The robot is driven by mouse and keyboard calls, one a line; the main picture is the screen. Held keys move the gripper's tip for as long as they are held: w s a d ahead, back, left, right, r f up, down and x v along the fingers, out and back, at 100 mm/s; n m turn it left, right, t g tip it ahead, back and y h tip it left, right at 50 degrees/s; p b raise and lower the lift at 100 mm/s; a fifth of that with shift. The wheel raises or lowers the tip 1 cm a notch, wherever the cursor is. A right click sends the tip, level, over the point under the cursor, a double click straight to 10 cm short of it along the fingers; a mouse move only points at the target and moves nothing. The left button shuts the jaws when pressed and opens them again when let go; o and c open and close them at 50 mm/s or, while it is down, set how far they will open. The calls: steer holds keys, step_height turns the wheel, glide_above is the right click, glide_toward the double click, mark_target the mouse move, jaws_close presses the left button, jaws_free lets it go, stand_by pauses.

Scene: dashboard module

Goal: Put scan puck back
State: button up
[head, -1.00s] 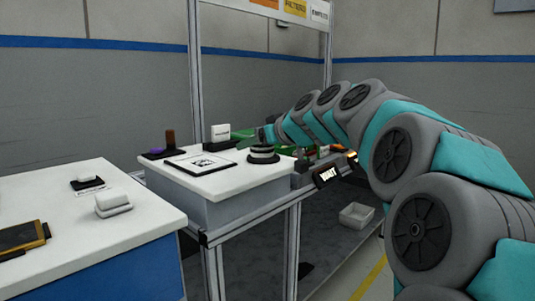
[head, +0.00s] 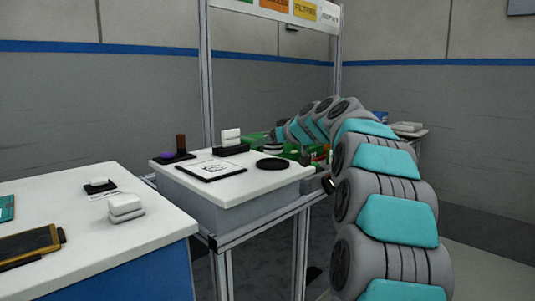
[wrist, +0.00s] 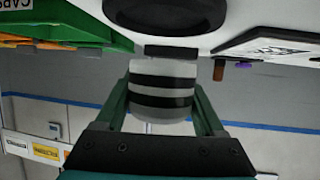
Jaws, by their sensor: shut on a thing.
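The scan puck, a short white cylinder with black bands, is held in my gripper (wrist: 163,98). The puck (wrist: 163,88) fills the space between the two green fingers in the wrist view, which looks upside down. In the head view the puck (head: 273,148) shows small at the end of my arm, just beyond a round black pad (head: 272,163) on the white bench top. The pad is bare. It also shows in the wrist view (wrist: 165,12), apart from the puck. The fingertips are too small to tell clearly in the head view.
A white device on a black base (head: 231,149) and a tag board (head: 211,171) stand left of the pad. A black tray with purple and brown items (head: 176,157) lies farther left. Green bins (wrist: 65,25) are beside the pad. A white table (head: 150,215) stands at left.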

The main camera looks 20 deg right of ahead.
mark_target(267, 162)
steer(key=shift+w+d, duration=0.1)
steer(key=shift+w, duration=0.1)
steer(key=shift+f, duration=1.8)
steer(key=shift+f, duration=0.15)
steer(key=o, duration=1.5)
steer(key=shift+r, duration=0.2)
steer(key=b+v, duration=0.1)
steer(key=v, duration=1.1)
